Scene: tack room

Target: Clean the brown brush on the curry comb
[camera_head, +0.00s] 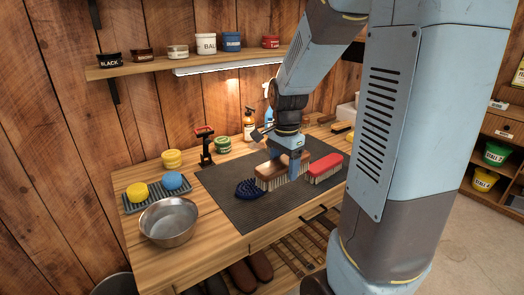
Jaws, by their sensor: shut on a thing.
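My gripper (293,166) points down over the dark mat (230,207) and is shut on the brown brush (268,175). The brown brush has a brown back and pale bristles pointing down. The dark blue curry comb (249,189) lies on the mat just left of the brown brush. I cannot tell whether the bristles touch the mat or the comb. A red brush (326,164) with pale bristles stands on the mat to the right of my gripper. My gripper hides part of the brown brush.
A metal bowl (168,222) stands at the bench's front left, near a tray (135,203) with a yellow and a blue sponge. Yellow tins, a green tin, a dark stand (205,146) and bottles (249,125) line the back. The mat's front left is clear.

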